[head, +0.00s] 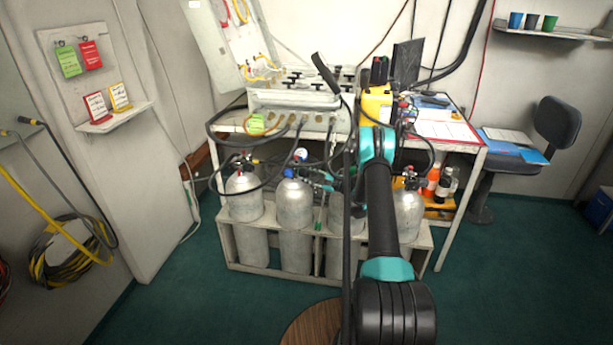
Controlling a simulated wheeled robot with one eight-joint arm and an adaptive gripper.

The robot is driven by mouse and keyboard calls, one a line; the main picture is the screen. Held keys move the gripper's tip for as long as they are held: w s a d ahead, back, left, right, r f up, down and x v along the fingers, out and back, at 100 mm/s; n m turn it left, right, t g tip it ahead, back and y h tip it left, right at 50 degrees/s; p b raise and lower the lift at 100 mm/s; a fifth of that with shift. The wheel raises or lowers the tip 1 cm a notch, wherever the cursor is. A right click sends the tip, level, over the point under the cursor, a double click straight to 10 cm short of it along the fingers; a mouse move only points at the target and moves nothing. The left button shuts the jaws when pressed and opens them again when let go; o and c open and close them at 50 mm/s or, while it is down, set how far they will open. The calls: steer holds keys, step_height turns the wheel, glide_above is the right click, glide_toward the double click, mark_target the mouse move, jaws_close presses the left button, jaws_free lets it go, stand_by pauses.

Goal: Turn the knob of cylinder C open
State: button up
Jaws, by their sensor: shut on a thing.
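Several grey gas cylinders stand in a row in a white rack under the panel table. No letters are readable on them; I take the third from the left (341,214) as cylinder C. It is partly hidden behind my arm and a black upright. My arm reaches forward and down to its top. My gripper (317,180), with small teal parts, is at the valve height of this cylinder, between its neck and the second cylinder (293,203). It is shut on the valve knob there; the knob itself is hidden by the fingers.
The white rack (270,265) encloses the cylinder bases. Black hoses loop from the panel (295,98) down around the valves. The fourth cylinder (408,213) stands close right of my arm. A round wooden stool top (308,325) is in front; green floor is clear on the left.

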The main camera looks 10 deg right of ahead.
steer(key=n, duration=0.5)
steer(key=shift+n, duration=0.4)
steer(key=n, duration=0.6)
steer(key=shift+n, duration=0.3)
steer(key=n, duration=0.5)
steer(key=shift+n+g+y, duration=0.3)
steer(key=shift+n, duration=0.1)
steer(key=n, duration=0.5)
steer(key=shift+r+n, duration=0.1)
steer(key=shift+n, duration=0.2)
steer(key=o, duration=1.2)
steer(key=shift+c, duration=0.2)
steer(key=shift+r, duration=0.15)
